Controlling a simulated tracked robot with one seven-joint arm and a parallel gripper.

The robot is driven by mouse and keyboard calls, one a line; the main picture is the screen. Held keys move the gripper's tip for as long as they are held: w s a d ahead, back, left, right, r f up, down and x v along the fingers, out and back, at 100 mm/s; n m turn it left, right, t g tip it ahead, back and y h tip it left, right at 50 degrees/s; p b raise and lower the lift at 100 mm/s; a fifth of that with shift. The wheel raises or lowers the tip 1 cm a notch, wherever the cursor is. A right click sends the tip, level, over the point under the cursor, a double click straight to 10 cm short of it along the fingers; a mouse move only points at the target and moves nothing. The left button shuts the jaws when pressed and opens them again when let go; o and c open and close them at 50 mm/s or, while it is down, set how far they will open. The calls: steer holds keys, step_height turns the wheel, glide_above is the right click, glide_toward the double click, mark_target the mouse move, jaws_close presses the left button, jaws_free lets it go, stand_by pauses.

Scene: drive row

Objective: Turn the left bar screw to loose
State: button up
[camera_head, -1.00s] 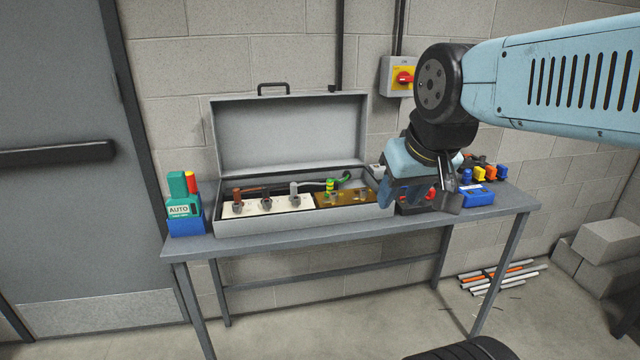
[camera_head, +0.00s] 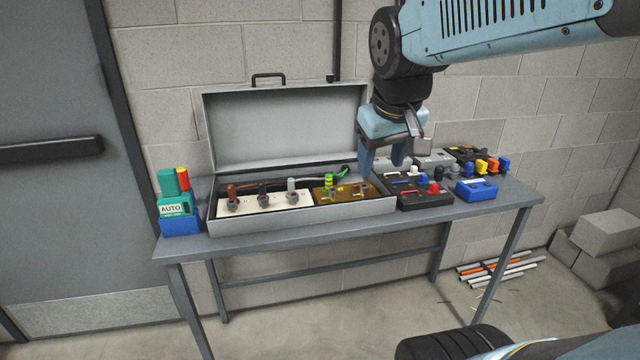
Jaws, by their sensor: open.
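An open grey metal box (camera_head: 300,228) stands on the bench with its lid up. At its right end is a brass-coloured bar (camera_head: 346,201) carrying small screws; the left bar screw (camera_head: 333,193) sits below a green-and-yellow striped cable end. A second screw (camera_head: 361,189) sits to its right. The details of the screws are too small to tell their setting. My gripper (camera_head: 384,167) is open and empty, pointing down above and to the right of the bar, apart from it.
A white block with several terminals (camera_head: 264,203) fills the box's left part. Dark blocks with coloured plugs (camera_head: 425,193) and a blue device (camera_head: 476,190) stand to the right. A teal tester marked AUTO (camera_head: 172,207) stands left. The raised lid (camera_head: 285,130) is behind.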

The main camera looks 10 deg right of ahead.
steer(key=w+a+f+n+g, duration=0.15)
steer(key=w+n, duration=0.25)
steer(key=w, duration=1.1)
steer(key=n+g+y, duration=0.1)
steer(key=n+g, duration=0.2)
steer(key=n, duration=0.1)
glide_above(329, 194)
steer(key=d, duration=0.1)
step_height(329, 194, down, 10)
steer(key=f, duration=1.2)
steer(key=shift+w+d+f, duration=0.15)
steer(key=shift+w+f, duration=0.1)
steer(key=shift+f, duration=0.05)
